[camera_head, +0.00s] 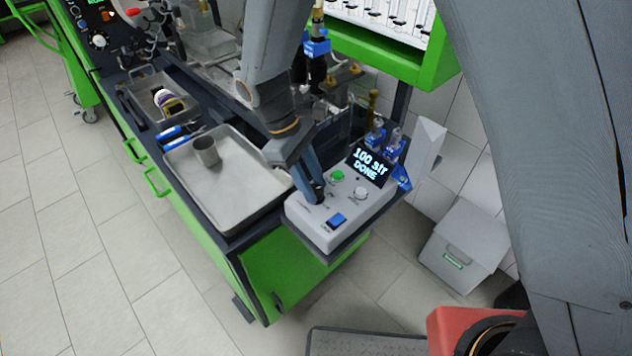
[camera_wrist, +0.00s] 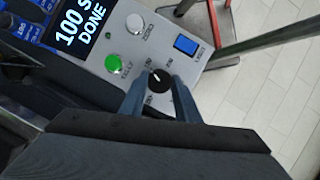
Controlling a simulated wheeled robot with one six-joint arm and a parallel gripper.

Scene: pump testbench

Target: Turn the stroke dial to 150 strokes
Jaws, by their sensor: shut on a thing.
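The control box (camera_head: 328,232) is a light grey unit at the near right end of the bench. Its tilted display (camera_head: 368,167) reads "100 str DONE", and part of that text also shows in the wrist view (camera_wrist: 82,25). The stroke dial (camera_wrist: 159,81) is a small black knob with a pale pointer mark, with small labels around it. My gripper (camera_wrist: 158,92) is shut on the dial, one finger on each side. In the head view my gripper (camera_head: 318,195) comes down on the box and hides the dial.
The box also has a green button (camera_wrist: 113,64), a white round button (camera_wrist: 134,23) and a blue rocker switch (camera_wrist: 186,44). A metal tray (camera_head: 225,185) with a grey cup (camera_head: 206,151) lies left of the box. A grey bin (camera_head: 464,243) stands on the floor.

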